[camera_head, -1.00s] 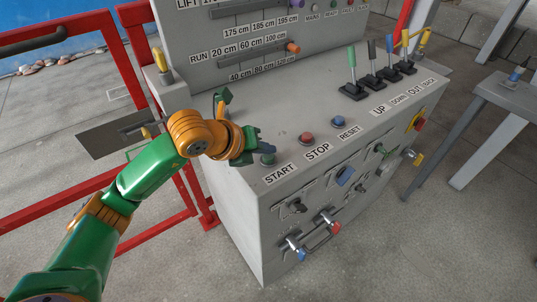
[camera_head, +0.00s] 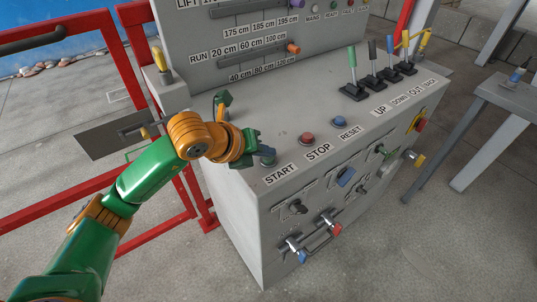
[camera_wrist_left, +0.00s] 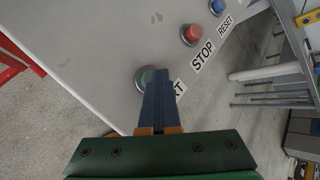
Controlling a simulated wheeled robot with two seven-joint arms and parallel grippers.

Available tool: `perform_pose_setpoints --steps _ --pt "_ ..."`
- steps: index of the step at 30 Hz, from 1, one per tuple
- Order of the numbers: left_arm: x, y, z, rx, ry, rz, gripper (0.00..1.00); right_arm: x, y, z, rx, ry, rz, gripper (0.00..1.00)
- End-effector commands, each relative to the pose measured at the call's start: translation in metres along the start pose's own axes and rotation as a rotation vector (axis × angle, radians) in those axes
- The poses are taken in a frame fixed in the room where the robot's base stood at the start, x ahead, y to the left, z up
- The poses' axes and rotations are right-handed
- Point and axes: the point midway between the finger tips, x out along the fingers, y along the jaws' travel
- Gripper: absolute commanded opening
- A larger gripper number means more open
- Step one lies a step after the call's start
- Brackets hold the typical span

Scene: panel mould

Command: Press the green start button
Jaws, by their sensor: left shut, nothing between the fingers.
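The green start button (camera_head: 267,160) sits on the console top behind the START label, at its front left edge. My left gripper (camera_head: 262,150) is right at the button in the head view and partly covers it. In the left wrist view the shut fingers (camera_wrist_left: 157,95) reach over the button (camera_wrist_left: 143,76), whose metal ring and some green show at their left. I cannot tell whether the fingertips touch it. The fingers hold nothing. My right gripper is in neither view.
The red stop button (camera_head: 307,138) and blue reset button (camera_head: 339,121) stand to the right along the console (camera_head: 262,108). Coloured levers (camera_head: 374,65) stand farther right. A red railing (camera_head: 130,90) is at the left. Knobs and handles (camera_head: 318,240) stick out of the front panel.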

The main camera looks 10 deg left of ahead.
Motion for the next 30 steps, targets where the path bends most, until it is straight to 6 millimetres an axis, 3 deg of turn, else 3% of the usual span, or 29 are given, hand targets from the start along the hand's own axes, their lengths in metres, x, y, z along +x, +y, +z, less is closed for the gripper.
perform_pose_setpoints --steps 23,30 --pt "-0.013 -0.010 0.010 0.000 0.001 0.000 0.00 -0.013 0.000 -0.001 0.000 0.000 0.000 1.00" --pt "-0.028 -0.021 0.021 0.000 0.001 0.000 0.00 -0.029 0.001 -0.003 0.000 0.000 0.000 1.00"
